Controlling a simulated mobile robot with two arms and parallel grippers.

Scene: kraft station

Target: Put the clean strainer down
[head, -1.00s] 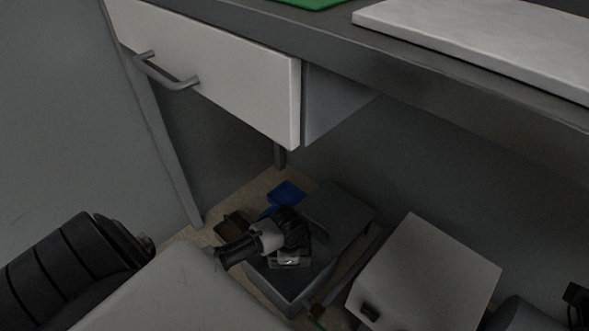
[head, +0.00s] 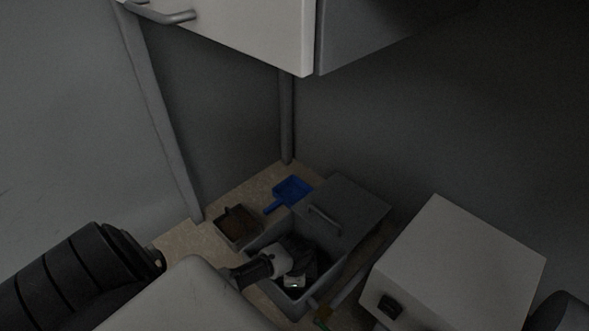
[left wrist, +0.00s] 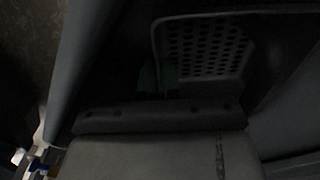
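The strainer (left wrist: 205,50) shows in the left wrist view as a dark grey perforated piece with a pale rim. Its lower left edge is at the greenish fingertips of my left gripper (left wrist: 158,76). The fingertips look close together, but it is too dark to tell whether they grip the rim. In the head view my left gripper (head: 294,281) reaches down into a grey bin (head: 268,290) on the floor. The strainer cannot be made out clearly there. My right gripper is not in view.
The bin's grey lid (head: 345,215), with a handle, covers its back part. A white drawer (head: 235,30) overhangs above, with a post (head: 287,120) beneath. Walls close in the back.

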